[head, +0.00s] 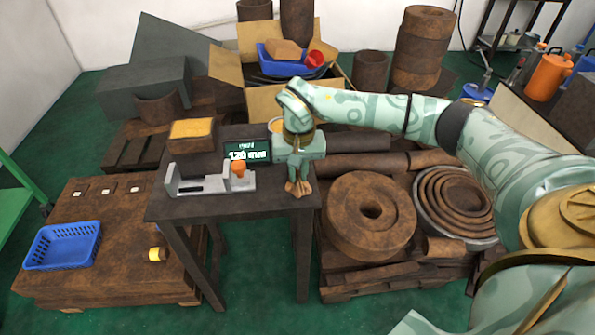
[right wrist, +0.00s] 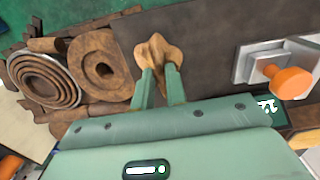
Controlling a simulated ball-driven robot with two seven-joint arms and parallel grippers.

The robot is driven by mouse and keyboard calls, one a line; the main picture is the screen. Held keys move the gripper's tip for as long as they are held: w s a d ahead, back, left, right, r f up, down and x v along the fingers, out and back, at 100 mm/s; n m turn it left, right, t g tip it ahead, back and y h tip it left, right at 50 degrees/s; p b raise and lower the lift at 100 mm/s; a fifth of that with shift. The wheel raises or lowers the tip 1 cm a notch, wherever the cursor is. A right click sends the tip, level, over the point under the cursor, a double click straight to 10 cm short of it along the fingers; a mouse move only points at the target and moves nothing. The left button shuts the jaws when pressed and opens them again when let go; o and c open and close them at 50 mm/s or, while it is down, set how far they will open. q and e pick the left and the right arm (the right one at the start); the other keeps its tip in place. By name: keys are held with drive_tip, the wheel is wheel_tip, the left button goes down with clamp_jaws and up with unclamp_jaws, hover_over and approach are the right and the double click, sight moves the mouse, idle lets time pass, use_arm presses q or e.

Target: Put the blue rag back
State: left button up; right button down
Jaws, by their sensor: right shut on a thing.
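My right gripper (head: 298,176) points down at the right end of the dark table (head: 185,209). It is shut on a crumpled tan-brown cloth (head: 298,188), which hangs from the fingertips at the table's right edge. In the right wrist view the same cloth (right wrist: 153,55) bulges out between the two green fingers. Whether it touches the tabletop I cannot tell. I see no blue rag; the cloth held looks tan, not blue. My left gripper is not in view.
A grey fixture with an orange knob (head: 239,169), a display (head: 247,152) and a yellow-topped box (head: 192,133) stand on the table. A blue basket (head: 63,246) and a small yellow roll (head: 157,254) sit on the low wooden platform at left. Brown rings (head: 369,216) lie at right.

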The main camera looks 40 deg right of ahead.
sight(298, 174)
drive_tip(key=c, duration=1.4)
unclamp_jaws()
drive_tip(key=shift+f, duration=0.1)
